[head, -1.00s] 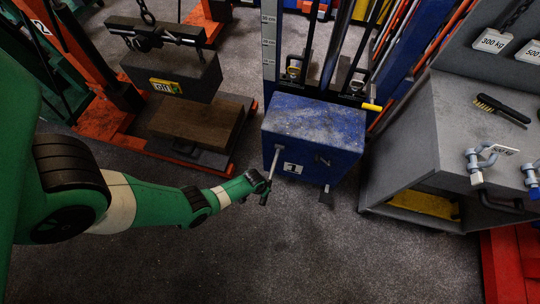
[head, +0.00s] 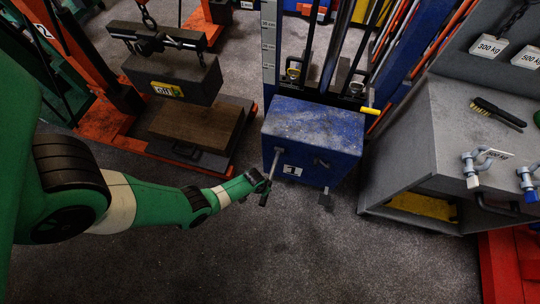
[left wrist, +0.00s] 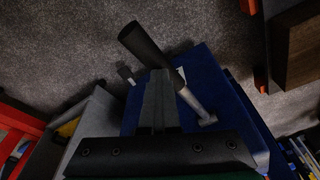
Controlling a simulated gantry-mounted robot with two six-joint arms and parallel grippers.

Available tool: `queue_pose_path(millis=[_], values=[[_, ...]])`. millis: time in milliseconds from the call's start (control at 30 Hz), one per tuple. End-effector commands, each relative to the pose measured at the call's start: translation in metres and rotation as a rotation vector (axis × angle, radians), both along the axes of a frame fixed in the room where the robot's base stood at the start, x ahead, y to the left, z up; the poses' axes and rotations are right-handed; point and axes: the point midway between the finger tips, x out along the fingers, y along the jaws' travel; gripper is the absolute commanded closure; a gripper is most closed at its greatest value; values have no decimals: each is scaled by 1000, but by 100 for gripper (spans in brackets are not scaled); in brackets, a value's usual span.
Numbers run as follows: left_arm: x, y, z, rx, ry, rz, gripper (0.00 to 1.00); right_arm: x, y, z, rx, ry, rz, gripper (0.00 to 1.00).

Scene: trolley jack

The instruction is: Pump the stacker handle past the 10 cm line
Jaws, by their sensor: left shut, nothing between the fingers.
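The blue stacker body (head: 312,140) stands in the middle of the head view. Its pump handle (head: 275,162), a steel lever, comes out of the front left. In the left wrist view the handle has a black grip (left wrist: 141,44) on a steel rod (left wrist: 195,103). My left gripper (head: 263,190) is at the lower handle end in the head view. Its fingers (left wrist: 158,100) are closed together and overlap the handle in the left wrist view; whether they touch it is unclear. A pale marked scale (head: 269,50) stands behind the body, its figures too small to read surely. My right gripper is not in view.
A dark weight (head: 172,78) hangs from a chain over a wooden block (head: 195,128) on the orange lift at left. A grey cabinet (head: 455,115) with a brush (head: 498,112) and shackles (head: 478,167) stands at right. The floor in front (head: 300,250) is clear.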

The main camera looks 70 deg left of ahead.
Motion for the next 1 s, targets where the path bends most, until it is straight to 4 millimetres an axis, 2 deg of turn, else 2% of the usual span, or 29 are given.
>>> queue_pose_path(millis=[33,467,1000], values=[[-4,-3,13,-6,9,1,100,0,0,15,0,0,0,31],[-5,-4,70,-8,11,0,100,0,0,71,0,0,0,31],[-3,-2,71,-5,7,0,100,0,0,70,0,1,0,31]])
